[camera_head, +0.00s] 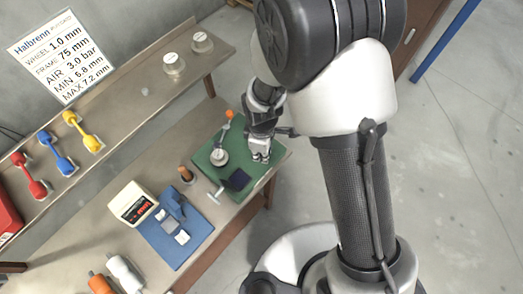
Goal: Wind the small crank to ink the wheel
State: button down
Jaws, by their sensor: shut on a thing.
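My gripper (260,156) points down over the right part of a green mat (207,140) on the lower bench. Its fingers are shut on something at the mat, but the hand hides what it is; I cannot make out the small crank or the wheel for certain. Left of the gripper, on the mat, stand a lever with an orange knob (229,114) and a round pale-topped part (219,157). A dark square pad (238,180) lies below the fingers, with a metal T-shaped piece (215,194) beside it.
A wooden-handled tool (186,174), a blue mat (168,246) with small blocks and a white display box (131,204) stand left. The raised shelf (144,92) carries red, blue and yellow dumbbell-shaped pieces and two pale round items. My arm covers the right.

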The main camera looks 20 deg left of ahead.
jog(key=c, duration=1.5)
grip_release()
notch_tip(320, 180, up, 12)
jog(key=shift+r, duration=0.1)
